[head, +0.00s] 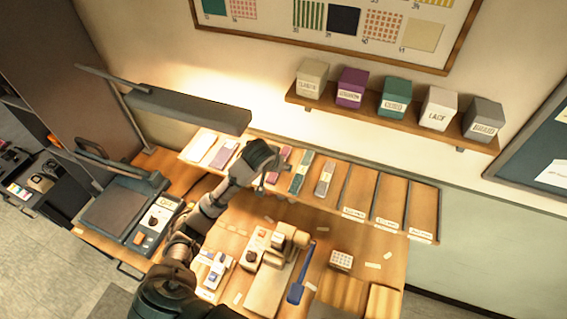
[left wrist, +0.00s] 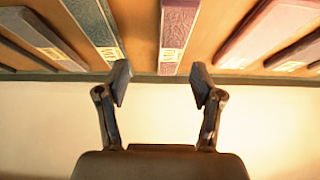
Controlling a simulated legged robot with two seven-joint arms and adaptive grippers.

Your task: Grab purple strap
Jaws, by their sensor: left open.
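A plum-purple strap (head: 284,163) lies in a compartment of the wooden rack, left of a green strap (head: 301,172) and partly hidden by my gripper. In the left wrist view the plum-purple strap (left wrist: 178,32) has a pale label near its end and lies ahead, between the lines of my two fingers, slightly right of centre. The green strap (left wrist: 93,25) is to its left there. A mauve-pink strap (left wrist: 258,36) is to its right. My left gripper (left wrist: 162,83) is open and empty, its fingertips close to the strap's labelled end. My right gripper is not in view.
A grey-mauve strap (head: 324,178) lies right of the green one, followed by empty compartments (head: 390,200). A dark lamp (head: 190,108) overhangs the rack's left end. Labelled boxes (head: 351,88) stand on the shelf above. A blue-handled tool (head: 299,283) and small blocks lie on the bench.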

